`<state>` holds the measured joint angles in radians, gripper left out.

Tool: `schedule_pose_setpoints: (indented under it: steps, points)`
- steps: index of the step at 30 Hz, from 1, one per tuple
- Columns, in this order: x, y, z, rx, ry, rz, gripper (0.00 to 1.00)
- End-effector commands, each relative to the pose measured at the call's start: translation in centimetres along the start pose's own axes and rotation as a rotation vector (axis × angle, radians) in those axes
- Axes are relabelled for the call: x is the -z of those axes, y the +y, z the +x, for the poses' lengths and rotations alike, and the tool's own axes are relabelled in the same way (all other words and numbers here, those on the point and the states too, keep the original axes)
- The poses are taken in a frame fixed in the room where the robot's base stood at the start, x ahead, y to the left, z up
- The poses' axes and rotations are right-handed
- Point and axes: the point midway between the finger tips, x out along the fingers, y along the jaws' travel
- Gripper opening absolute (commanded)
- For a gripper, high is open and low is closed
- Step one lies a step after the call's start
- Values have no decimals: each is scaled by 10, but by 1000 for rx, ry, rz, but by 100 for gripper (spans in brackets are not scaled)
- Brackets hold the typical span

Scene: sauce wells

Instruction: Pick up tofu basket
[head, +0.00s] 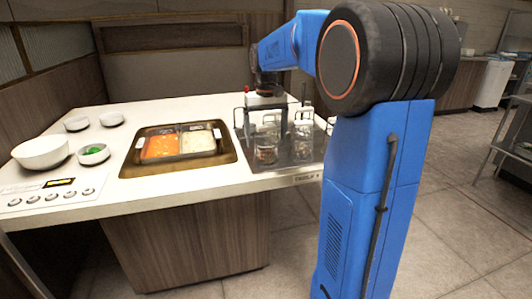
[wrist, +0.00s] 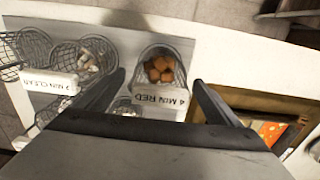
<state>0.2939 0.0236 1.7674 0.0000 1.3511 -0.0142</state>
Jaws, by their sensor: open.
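My gripper (wrist: 159,78) is open, its two dark fingers spread and pointing down. In the wrist view a wire basket with brown-orange cubes (wrist: 160,68) lies just beyond the fingertips, roughly between them, with a label "4 MIN RED" (wrist: 158,98). To its left is a basket with pale pieces (wrist: 88,60), labelled "7 MIN CLEAR" (wrist: 50,80). I cannot tell for certain which holds the tofu. In the head view my gripper (head: 266,103) hangs above the group of wire baskets (head: 265,150).
The baskets stand on a grey tray (head: 245,160) at the counter's right end. Left of it is a well with red and pale sauces (head: 180,143). A white bowl (head: 41,152) and small dishes stand at the left. More baskets crowd the tray.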

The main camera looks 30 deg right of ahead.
Motion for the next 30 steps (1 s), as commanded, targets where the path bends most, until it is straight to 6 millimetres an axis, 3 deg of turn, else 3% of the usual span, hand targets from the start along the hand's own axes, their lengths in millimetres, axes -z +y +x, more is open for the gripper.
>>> schedule_pose_setpoints:
  steps: [3, 11, 18, 26, 30]
  points:
    - [0, 0, 10, 0, -1, 0, 88]
    - [0, 0, 12, 0, 0, 0, 88]
    - [0, 0, 12, 0, 0, 0, 39]
    - [0, 0, 11, 0, 1, 0, 39]
    - [1, 0, -1, 0, 4, 0, 39]
